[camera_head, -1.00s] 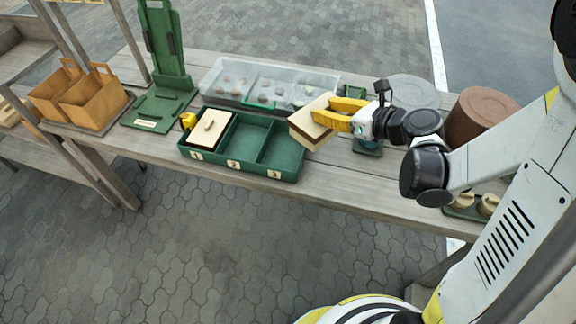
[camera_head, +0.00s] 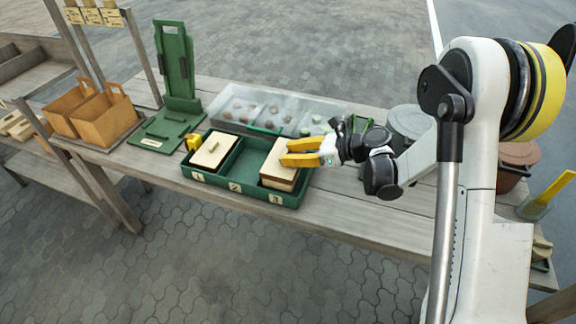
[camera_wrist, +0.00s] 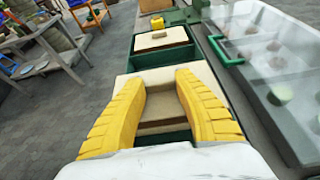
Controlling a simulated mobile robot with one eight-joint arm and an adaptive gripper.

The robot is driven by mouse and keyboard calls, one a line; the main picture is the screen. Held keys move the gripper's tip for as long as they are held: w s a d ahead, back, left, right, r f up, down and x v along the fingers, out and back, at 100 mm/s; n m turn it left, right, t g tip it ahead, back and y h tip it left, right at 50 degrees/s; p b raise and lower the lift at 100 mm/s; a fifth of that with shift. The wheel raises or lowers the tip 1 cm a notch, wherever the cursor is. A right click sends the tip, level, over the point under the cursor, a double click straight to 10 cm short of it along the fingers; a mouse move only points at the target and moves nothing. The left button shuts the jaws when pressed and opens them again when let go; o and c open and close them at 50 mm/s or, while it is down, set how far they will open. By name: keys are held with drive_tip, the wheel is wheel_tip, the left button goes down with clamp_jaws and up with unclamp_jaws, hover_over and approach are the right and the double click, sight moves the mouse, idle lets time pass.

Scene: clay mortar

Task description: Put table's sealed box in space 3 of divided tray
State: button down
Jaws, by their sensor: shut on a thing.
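The sealed box (camera_head: 277,170), cream on top with a brown band, is at space 3, the right-hand compartment of the green divided tray (camera_head: 255,194). Its top stands above the rim; I cannot tell whether it touches the floor. My gripper (camera_head: 284,154) is shut on the box, with its yellow fingers over it from the right. In the wrist view the fingers (camera_wrist: 158,82) straddle the pale box (camera_wrist: 162,107). Space 2 is empty. Another cream-lidded box (camera_head: 212,150) sits in space 1. Label 3 shows on the tray's front wall.
A clear-lidded case (camera_head: 268,106) with several lumps lies behind the tray. A green stand (camera_head: 176,65) and tan carriers (camera_head: 104,118) are to the left. A grey bucket (camera_head: 410,122) and a brown pot (camera_head: 513,165) are to the right. The front table strip is clear.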

drive_tip(key=shift+w+a+f, duration=0.15)
drive_tip(key=shift+w+f, duration=0.25)
drive_tip(key=shift+w, duration=0.05)
wheel_tip(320, 180, down, 4)
drive_tip(key=shift+r+b, duration=0.1)
drive_tip(key=shift+b, duration=1.05)
drive_tip(key=shift+r, duration=0.1)
drive_tip(key=c, duration=1)
unclamp_jaws()
drive_tip(key=shift+o, duration=0.2)
